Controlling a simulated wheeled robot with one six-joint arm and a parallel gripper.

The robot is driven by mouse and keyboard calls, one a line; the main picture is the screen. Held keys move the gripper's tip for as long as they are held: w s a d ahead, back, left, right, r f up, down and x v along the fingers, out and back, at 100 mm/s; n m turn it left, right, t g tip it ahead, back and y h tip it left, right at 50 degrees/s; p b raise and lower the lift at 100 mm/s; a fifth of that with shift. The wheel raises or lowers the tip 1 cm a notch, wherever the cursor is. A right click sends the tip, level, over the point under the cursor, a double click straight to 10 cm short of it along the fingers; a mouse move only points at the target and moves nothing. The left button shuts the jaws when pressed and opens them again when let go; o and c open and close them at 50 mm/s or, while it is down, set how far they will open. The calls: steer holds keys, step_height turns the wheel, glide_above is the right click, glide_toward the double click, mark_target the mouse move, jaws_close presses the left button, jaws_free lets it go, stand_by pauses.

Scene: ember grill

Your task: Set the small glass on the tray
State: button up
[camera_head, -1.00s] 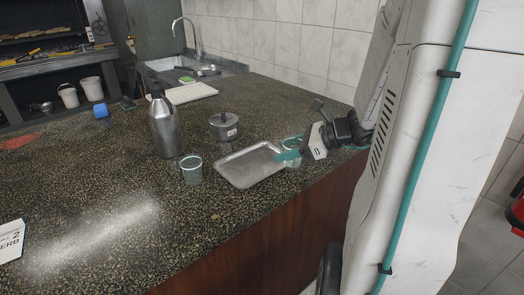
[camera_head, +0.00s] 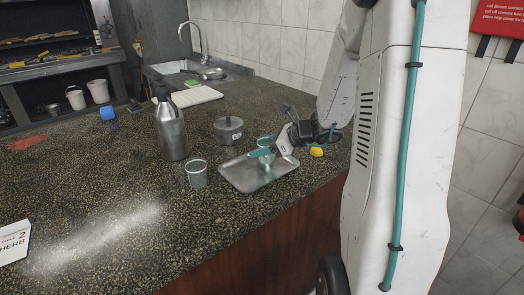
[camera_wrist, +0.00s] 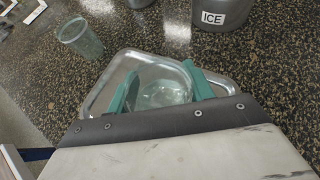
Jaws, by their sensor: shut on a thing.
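My gripper (camera_head: 265,153) is shut on a small clear glass (camera_wrist: 160,88), with a teal finger on each side of it in the wrist view. The glass is upright or nearly so and over the metal tray (camera_head: 243,181). Whether its base touches the tray cannot be told. The fingers hide part of the glass in the head view. The tray lies flat on the counter, and its rim (camera_wrist: 98,98) shows around the glass in the wrist view. Another clear glass (camera_head: 197,175) stands on the counter left of the tray; it also shows in the wrist view (camera_wrist: 80,38).
A metal flask (camera_head: 171,132) stands behind the other glass. A lidded pot (camera_head: 229,131), labelled ICE in the wrist view, stands behind the tray. A small yellow thing (camera_head: 316,152) lies right of the tray. The counter front left is mostly clear, with a HERB sign (camera_head: 14,242).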

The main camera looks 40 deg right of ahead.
steer(key=shift+f, duration=0.55)
steer(key=o, duration=1.1)
steer(key=shift+f, duration=0.15)
